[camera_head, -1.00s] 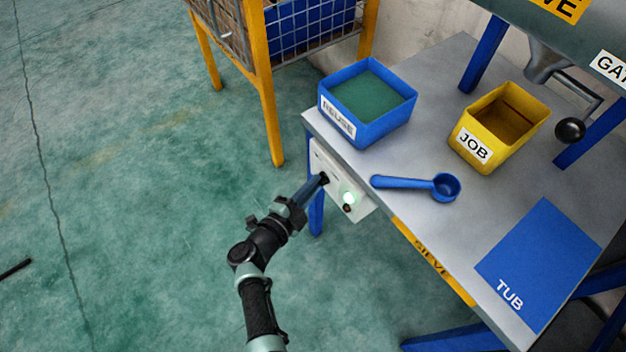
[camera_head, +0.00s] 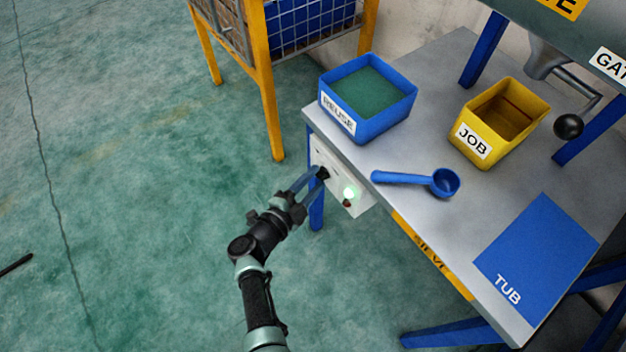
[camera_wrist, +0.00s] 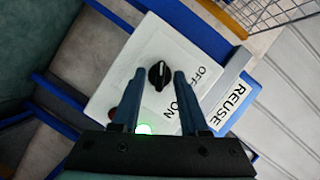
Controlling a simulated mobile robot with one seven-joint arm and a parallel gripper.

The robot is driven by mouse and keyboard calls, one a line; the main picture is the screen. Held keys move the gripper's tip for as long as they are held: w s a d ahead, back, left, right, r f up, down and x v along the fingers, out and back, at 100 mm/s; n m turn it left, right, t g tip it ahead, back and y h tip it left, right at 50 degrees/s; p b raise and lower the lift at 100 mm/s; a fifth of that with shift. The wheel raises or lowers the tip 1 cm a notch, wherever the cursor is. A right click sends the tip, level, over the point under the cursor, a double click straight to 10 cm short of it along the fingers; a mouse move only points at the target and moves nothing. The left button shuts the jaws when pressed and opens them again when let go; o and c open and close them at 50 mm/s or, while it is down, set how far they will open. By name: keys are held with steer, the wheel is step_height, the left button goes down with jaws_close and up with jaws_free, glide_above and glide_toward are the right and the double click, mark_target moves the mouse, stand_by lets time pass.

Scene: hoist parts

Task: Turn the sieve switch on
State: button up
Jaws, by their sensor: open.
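The sieve switch is a black knob (camera_wrist: 159,75) on a white control box (camera_wrist: 120,80) with OFF and ON printed beside it; the box also shows in the head view (camera_head: 329,169) on the table's front edge. A green lamp (camera_head: 349,192) on the box glows, also in the wrist view (camera_wrist: 144,129). A red button (camera_wrist: 112,113) sits beside the lamp. My gripper (camera_head: 314,173) is open, its fingers parted on either side of the knob in the wrist view. I cannot tell whether the fingers touch the knob, or exactly which label its pale pointer line marks.
The table (camera_head: 390,220) holds a blue REUSE bin (camera_head: 370,132), a yellow JOB bin (camera_head: 479,159), a blue scoop (camera_head: 405,180) and a blue TUB mat (camera_head: 540,255). A yellow-framed cage (camera_head: 268,90) stands behind.

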steer(key=p+v, duration=0.4)
steer(key=v, duration=0.9)
